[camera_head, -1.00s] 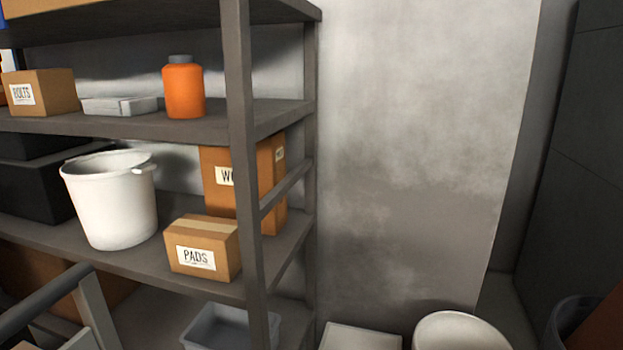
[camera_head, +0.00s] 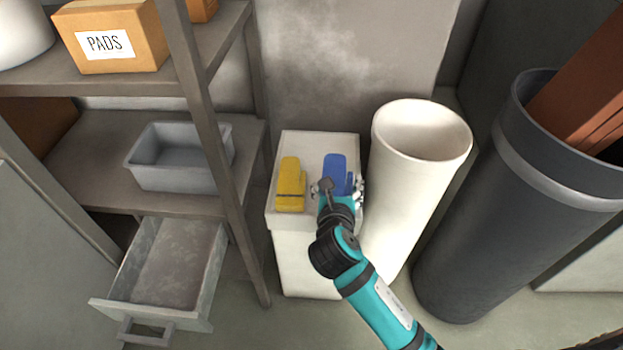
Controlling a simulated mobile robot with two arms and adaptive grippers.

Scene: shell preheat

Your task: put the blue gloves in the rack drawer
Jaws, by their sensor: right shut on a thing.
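The blue gloves (camera_head: 335,168) are at the right side of the top of a white box-shaped stand. My right gripper (camera_head: 339,186) is over the stand's top and shut on the blue gloves; its fingers hide their near part. I cannot tell whether the gloves still touch the stand. The rack drawer (camera_head: 172,262) is at the bottom of the shelf rack at lower left. It is pulled open, and its visible inside is empty. My left gripper is not in view.
A yellow item (camera_head: 290,184) lies on the white stand (camera_head: 307,255) left of the gloves. A white cylindrical bin (camera_head: 418,150) and a dark barrel (camera_head: 520,190) stand to the right. A grey tub (camera_head: 180,172) sits on the shelf above the drawer, and a rack post (camera_head: 222,170) rises between drawer and stand.

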